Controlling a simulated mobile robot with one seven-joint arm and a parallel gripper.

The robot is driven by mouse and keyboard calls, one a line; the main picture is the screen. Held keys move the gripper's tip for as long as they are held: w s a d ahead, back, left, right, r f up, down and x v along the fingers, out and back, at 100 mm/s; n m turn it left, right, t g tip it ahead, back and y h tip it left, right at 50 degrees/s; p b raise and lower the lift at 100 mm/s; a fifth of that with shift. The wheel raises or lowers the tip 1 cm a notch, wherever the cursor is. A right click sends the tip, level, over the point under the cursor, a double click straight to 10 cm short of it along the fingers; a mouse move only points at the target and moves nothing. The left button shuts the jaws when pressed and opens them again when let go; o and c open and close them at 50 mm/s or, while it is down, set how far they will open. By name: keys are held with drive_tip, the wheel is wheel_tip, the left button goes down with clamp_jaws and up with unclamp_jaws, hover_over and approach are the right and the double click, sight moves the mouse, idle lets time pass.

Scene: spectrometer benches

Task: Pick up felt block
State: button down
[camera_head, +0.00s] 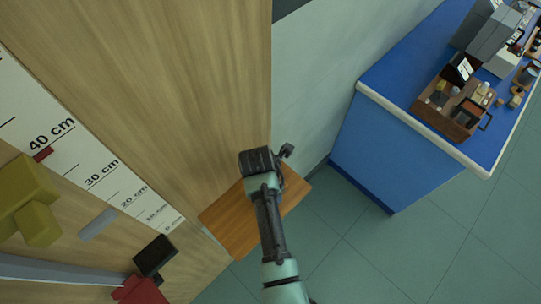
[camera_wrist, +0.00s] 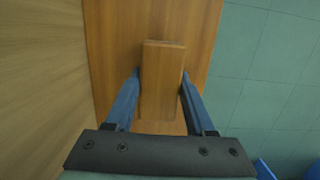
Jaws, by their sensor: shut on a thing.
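A wooden-brown oblong block (camera_wrist: 161,100), which I take to be the felt block, lies between the fingers of my gripper (camera_wrist: 160,82) in the wrist view. The blue fingers are closed on its two long sides. No felt face shows. Behind it is a reddish-brown wooden ledge (camera_wrist: 112,35); I cannot tell whether the block touches it. In the head view my arm reaches over the same ledge (camera_head: 290,191), and my dark hand hides the block and fingertips.
A pale wooden wall panel (camera_head: 160,70) with a centimetre scale (camera_head: 85,150) stands close to the left. A blue bench (camera_head: 400,75) with a brown tray (camera_head: 440,113) and several instruments is at the right. Green tiled floor (camera_head: 400,245) is clear between.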

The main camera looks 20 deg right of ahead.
wheel_tip(320, 180, up, 10)
drive_tip(key=shift+r+b, duration=0.25)
drive_tip(key=shift+b, duration=0.55)
